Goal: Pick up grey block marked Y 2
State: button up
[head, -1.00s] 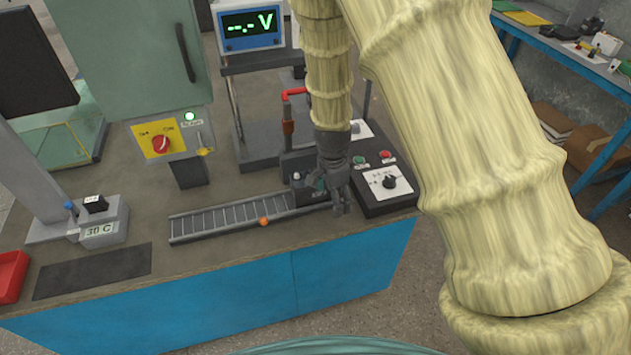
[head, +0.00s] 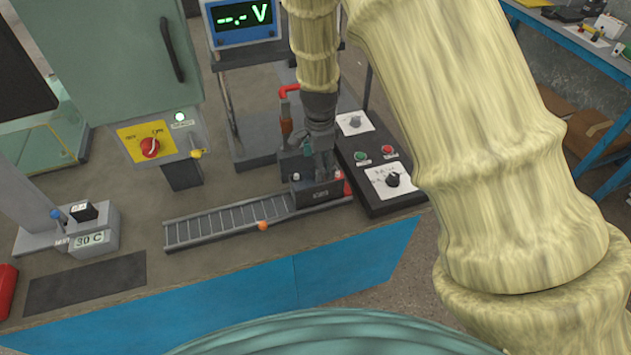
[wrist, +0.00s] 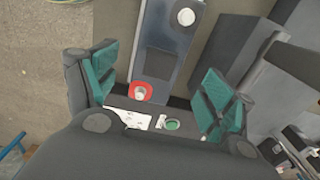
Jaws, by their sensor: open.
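A dark grey block (head: 318,194) sits at the right end of the slatted rail, with a small terminal on top near each end, the right one beside red. Its front marking is too small to read. In the wrist view the block (wrist: 160,62) shows its long top from above, with a red-ringed terminal and a plain silver one. My gripper (head: 324,172) is open and empty, just above and behind the block in the head view. In the wrist view my gripper (wrist: 158,92) has its teal pads spread on either side of the block's red-terminal end. Contact cannot be told.
The slatted rail (head: 225,222) runs left from the block, with an orange knob on its front. A black control box (head: 380,165) stands close on the right. A meter stand (head: 243,145) rises behind. A cabinet with a switch panel (head: 155,140) stands left.

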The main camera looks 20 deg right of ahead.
aim_at(317, 186)
jog(key=f, duration=0.4)
jog(key=shift+a+f+p, duration=0.15)
jog(key=shift+a+p, duration=0.1)
jog(key=shift+p, duration=0.15)
jog(key=shift+s+f+p, duration=0.15)
jog(key=shift+f+p, duration=0.3)
jog(key=shift+f, duration=0.25)
jog(key=shift+f+p, duration=0.65)
jog(key=shift+f, duration=1.4)
grip_shut()
